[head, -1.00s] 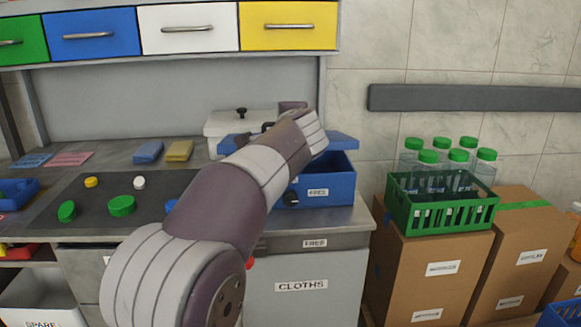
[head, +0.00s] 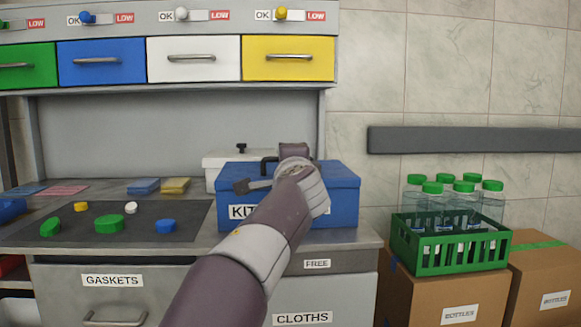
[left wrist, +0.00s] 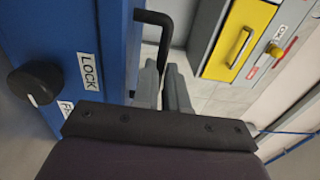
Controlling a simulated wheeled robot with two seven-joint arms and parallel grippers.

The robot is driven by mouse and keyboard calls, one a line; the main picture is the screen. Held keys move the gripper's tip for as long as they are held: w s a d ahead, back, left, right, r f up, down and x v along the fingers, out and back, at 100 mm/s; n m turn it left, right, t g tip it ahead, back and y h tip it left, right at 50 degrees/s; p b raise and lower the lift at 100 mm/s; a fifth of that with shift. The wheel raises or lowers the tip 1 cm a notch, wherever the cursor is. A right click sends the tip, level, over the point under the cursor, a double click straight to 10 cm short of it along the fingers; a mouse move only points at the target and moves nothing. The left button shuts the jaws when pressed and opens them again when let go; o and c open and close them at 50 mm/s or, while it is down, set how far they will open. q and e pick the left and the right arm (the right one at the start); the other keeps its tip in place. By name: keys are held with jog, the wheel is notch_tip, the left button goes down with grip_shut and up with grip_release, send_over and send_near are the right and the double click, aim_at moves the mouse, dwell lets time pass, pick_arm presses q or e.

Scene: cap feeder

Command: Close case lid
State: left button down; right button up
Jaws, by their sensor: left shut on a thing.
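The blue case (head: 338,207) stands on the counter, with its "KIT" label partly hidden by my arm. Its lid (head: 335,178) lies over the top, and no gap shows along the visible part. My left gripper (head: 281,168) is at the black handle (head: 265,165) on the lid. In the left wrist view, the gripper fingers (left wrist: 163,92) are shut around the lower end of the handle (left wrist: 152,17). A black knob (left wrist: 37,82) and a "LOCK" label (left wrist: 88,70) show on the case front there; my arm hides the knob in the head view. My right gripper is not in view.
A white lidded container (head: 215,160) stands behind the case. Several caps lie on a dark mat (head: 70,235) at left. A green crate of bottles (head: 450,262) sits on cardboard boxes at right. Colored drawers (head: 195,60) hang above.

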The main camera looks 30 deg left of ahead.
pick_arm(q)
jog(key=shift+f, duration=0.25)
jog(key=c, duration=1.5)
grip_release()
jog(key=shift+o, duration=0.3)
jog(key=shift+a, duration=0.15)
jog(key=shift+s, duration=0.1)
jog(key=b+v, duration=0.1)
jog(key=v, duration=1.1)
jog(key=shift+s+d+b, duration=0.2)
jog(key=shift+d+b, duration=0.1)
